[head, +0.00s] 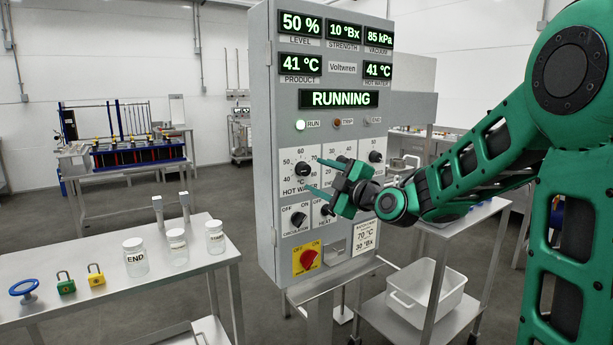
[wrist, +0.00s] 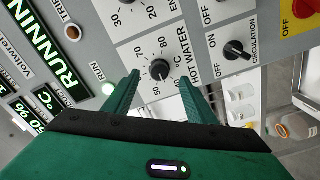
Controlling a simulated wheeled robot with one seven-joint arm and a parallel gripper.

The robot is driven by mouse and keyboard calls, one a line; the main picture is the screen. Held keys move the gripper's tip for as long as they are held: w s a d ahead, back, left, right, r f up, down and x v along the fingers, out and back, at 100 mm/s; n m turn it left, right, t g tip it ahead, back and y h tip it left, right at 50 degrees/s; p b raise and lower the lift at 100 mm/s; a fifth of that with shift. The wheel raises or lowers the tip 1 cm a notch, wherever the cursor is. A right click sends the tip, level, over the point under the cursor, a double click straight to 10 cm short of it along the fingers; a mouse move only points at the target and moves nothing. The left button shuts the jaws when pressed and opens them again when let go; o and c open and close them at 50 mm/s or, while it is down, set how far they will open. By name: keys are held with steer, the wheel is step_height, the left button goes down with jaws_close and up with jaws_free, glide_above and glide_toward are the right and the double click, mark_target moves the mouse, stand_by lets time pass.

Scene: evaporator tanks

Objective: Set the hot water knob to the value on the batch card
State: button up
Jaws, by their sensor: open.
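The hot water knob (head: 303,169) is a black round dial on the grey control panel, with a numbered scale around it. It also shows in the wrist view (wrist: 160,69); I cannot surely read its pointer. My gripper (head: 312,174) is open in front of the panel. Its two green fingers reach toward the knob, one on each side in the wrist view (wrist: 160,80); I cannot tell if they touch it. The batch card (head: 365,239) at the panel's lower right reads 70 °C and 30 °Bx. The hot water display (head: 377,70) reads 41 °C.
The circulation switch (head: 299,219) and red-yellow main switch (head: 307,258) sit below the knob; the heat switch (head: 327,210) is close to my gripper. A side table (head: 190,262) with jars and padlocks stands left. A white bin (head: 425,293) sits on a lower shelf at right.

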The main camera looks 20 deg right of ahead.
mark_target(306, 172)
steer(key=shift+x, duration=2.7)
steer(key=shift+c, duration=0.2)
steer(key=c, duration=1)
steer(key=shift+a, duration=0.15)
